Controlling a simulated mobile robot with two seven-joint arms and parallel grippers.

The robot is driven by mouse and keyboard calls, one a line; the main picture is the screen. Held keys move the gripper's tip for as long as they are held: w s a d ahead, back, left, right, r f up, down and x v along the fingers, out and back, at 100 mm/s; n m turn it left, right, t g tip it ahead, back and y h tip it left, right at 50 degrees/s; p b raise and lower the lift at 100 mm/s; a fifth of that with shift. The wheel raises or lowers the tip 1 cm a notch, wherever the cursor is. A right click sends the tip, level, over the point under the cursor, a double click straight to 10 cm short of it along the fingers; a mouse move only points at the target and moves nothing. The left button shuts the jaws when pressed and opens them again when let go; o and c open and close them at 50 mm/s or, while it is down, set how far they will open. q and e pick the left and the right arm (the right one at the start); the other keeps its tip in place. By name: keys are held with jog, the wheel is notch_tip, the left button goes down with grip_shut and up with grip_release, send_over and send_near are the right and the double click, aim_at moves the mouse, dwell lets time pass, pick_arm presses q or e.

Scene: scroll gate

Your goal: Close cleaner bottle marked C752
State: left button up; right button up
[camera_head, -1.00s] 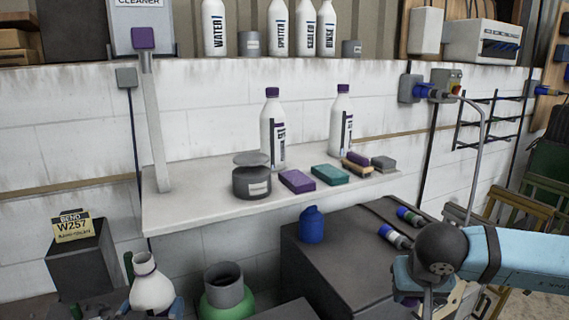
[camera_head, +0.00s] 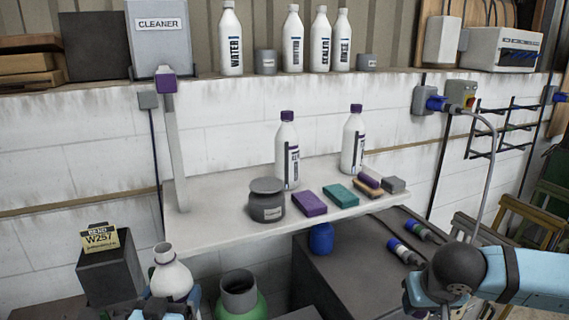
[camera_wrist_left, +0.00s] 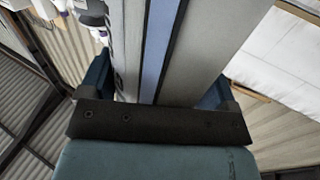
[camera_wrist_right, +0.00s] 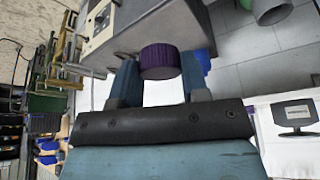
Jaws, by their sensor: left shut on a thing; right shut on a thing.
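My left gripper (camera_head: 172,300) is shut on a white bottle (camera_head: 170,272), held upright with its open, capless neck up. In the left wrist view the bottle (camera_wrist_left: 168,45) fills the space between the fingers, showing a blue stripe. No code on it is readable. My right gripper (camera_wrist_right: 160,85) is shut on a ribbed purple cap (camera_wrist_right: 160,60). In the head view it is at the bottom right, below a dark wrist joint, and the cap is not clearly seen there. The bottle and cap are well apart.
Two white bottles with purple caps (camera_head: 287,150) (camera_head: 353,140) stand on the shelf (camera_head: 215,218), with a grey jar (camera_head: 267,200) and sponges (camera_head: 310,202). A green container with a grey neck (camera_head: 239,290) stands right of the held bottle. A dark box with a WZ57 sign (camera_head: 100,238) is at left.

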pick_arm(q)
jog(key=shift+r, duration=0.1)
jog(key=w+d+f+m+g+h, duration=0.1)
jog(key=d+m+h, duration=0.3)
jog(key=d, duration=0.5)
jog(key=w+d+f+m+g+h, duration=0.1)
jog(key=d+f+m+g+h, duration=0.2)
jog(key=d+h, duration=0.4)
jog(key=shift+w+d+f+m+h, duration=0.3)
jog(key=shift+d+f+m, duration=0.25)
jog(key=shift+d, duration=0.45)
